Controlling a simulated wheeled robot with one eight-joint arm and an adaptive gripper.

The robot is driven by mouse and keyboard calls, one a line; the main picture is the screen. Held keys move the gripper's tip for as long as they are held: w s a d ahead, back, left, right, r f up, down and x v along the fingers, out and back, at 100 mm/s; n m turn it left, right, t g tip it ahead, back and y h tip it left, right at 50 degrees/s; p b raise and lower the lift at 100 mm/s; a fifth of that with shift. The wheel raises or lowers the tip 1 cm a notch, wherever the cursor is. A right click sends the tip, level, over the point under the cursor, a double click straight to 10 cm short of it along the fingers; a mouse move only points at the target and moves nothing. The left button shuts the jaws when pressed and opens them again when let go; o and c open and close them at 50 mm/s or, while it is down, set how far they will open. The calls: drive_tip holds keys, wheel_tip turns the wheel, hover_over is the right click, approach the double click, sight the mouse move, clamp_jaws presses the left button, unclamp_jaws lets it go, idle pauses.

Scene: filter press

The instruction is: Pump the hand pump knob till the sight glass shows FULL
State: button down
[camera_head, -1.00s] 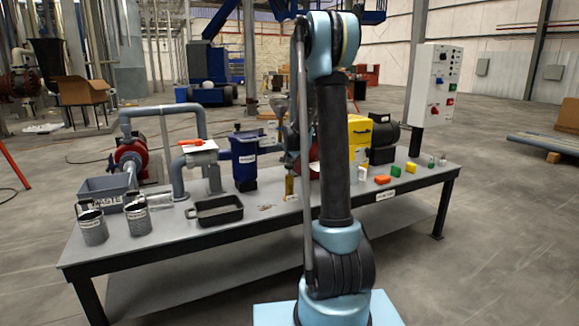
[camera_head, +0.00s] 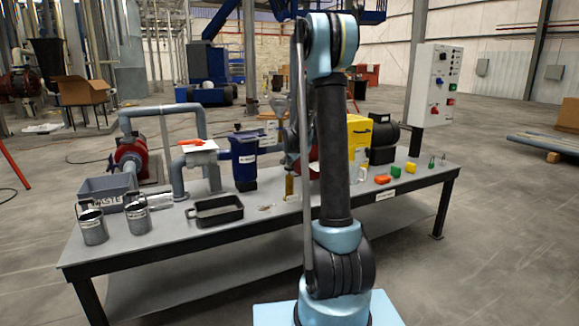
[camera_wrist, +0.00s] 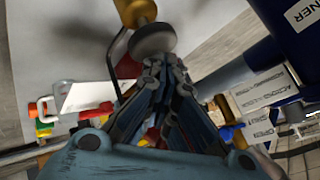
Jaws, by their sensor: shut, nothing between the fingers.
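In the wrist view my gripper (camera_wrist: 163,65) is shut and empty. Its fingertips are at the near edge of a round grey knob (camera_wrist: 154,38), which looks like the hand pump knob; I cannot tell whether they touch it. A brass cylinder (camera_wrist: 134,11) shows just beyond the knob. In the head view a small brass cylinder (camera_head: 290,187) stands on the bench left of my arm. My gripper cannot be made out clearly there. I cannot make out a sight glass or a FULL mark in either view.
The bench (camera_head: 150,252) holds a waste bin (camera_head: 108,193), metal cans (camera_head: 93,227), a black tray (camera_head: 215,212), a blue housing (camera_head: 244,165) and a yellow box (camera_head: 359,130). Small coloured blocks (camera_head: 383,180) lie at right. A control panel (camera_head: 432,85) stands behind.

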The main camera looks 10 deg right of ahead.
drive_tip(key=shift+f, duration=0.65)
idle(0.7)
idle(0.3)
drive_tip(key=shift+r, duration=2.3)
drive_tip(key=shift+r, duration=0.1)
drive_tip(key=shift+r, duration=2.4)
